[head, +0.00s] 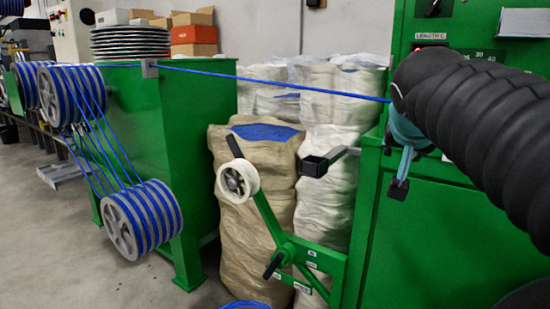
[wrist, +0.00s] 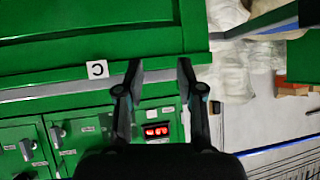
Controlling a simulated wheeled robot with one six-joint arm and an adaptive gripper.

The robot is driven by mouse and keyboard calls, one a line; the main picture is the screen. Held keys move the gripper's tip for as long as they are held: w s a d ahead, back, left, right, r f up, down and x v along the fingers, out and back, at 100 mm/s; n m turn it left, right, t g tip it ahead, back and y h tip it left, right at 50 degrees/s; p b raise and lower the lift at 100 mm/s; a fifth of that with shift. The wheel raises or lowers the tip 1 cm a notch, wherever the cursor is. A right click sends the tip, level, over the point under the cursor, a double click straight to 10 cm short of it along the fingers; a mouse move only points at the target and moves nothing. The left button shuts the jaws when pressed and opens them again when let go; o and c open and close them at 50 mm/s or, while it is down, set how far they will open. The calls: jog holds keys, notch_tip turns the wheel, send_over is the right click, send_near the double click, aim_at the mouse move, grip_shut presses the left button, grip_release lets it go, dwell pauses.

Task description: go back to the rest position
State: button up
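My gripper (wrist: 160,70) is open and empty in the wrist view, its two dark fingers apart with a green machine front behind them. In the head view my gripper (head: 400,165) hangs at the right, below the end of my black ribbed arm, in front of the green cabinet. The arm hides most of it there. The blue cable (head: 270,80) runs taut from a small guide on the left green machine to the right, where it passes out of sight at my arm.
Blue-wound reels (head: 143,218) hang at the left. Filled sacks (head: 255,190) stand between the green machines. A green bracket arm with a white pulley (head: 238,181) juts out in front of them. The green cabinet (head: 455,220) fills the right. Grey floor lies open at lower left.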

jog(key=s+a+f+n+g+y, duration=0.2)
jog(key=s+f, duration=0.7)
jog(key=f, duration=0.5)
jog(key=s+a+f+n+g+y, duration=0.2)
jog(key=s+a+f, duration=0.3)
jog(key=s+f, duration=0.4)
notch_tip(320, 180, down, 5)
jog(key=shift+r+n+g, duration=0.1)
jog(key=shift+n+g, duration=0.3)
jog(key=shift+n, duration=0.3)
